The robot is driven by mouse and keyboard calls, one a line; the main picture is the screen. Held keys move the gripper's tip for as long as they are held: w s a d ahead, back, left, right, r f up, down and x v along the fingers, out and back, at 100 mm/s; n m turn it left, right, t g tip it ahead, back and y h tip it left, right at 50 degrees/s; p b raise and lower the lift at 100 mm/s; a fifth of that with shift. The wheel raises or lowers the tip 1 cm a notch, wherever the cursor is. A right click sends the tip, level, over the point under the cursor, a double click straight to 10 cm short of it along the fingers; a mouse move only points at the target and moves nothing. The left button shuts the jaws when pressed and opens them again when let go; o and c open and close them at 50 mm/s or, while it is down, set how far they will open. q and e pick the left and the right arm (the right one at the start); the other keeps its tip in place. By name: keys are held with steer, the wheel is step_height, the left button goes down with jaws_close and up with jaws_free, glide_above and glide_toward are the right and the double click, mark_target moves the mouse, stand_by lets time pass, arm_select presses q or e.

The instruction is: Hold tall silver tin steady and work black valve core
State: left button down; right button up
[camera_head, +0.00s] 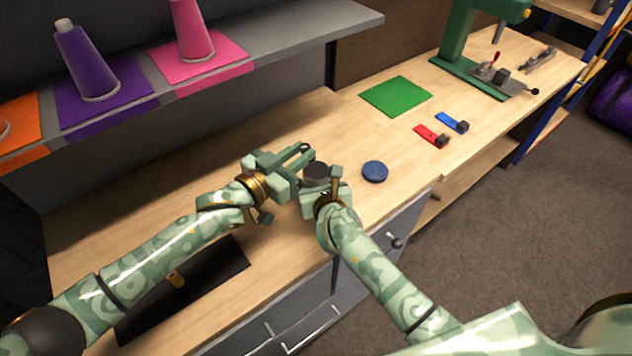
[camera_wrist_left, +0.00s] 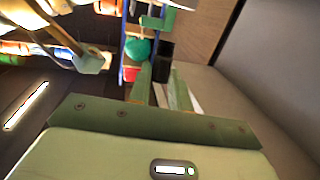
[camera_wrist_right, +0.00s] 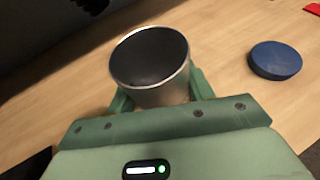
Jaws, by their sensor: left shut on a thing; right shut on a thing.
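The tall silver tin (camera_wrist_right: 150,62) is between the fingers of my right gripper (camera_head: 324,192), which is shut on it. Its mouth is open and its inside looks dark in the right wrist view; in the head view its dark round top (camera_head: 315,171) shows. My left gripper (camera_head: 303,156) is shut on a black cylinder, the black valve core (camera_wrist_left: 166,62), seen at the fingertips in the left wrist view. In the head view this gripper is just beyond and left of the tin, and the core is hard to make out there.
A round blue disc (camera_head: 375,171) lies right of the tin on the wooden bench. A green mat (camera_head: 396,96), a red piece (camera_head: 431,136), a blue piece (camera_head: 452,122) and a green press (camera_head: 458,45) are farther back. A shelf with cones (camera_head: 88,65) overhangs the left.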

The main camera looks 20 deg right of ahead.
arm_select(q)
steer(key=c, duration=1.2)
jaws_free()
steer(key=shift+a, duration=0.1)
steer(key=v, duration=1.1)
steer(key=shift+s+a, duration=0.25)
steer(key=shift+a, duration=0.1)
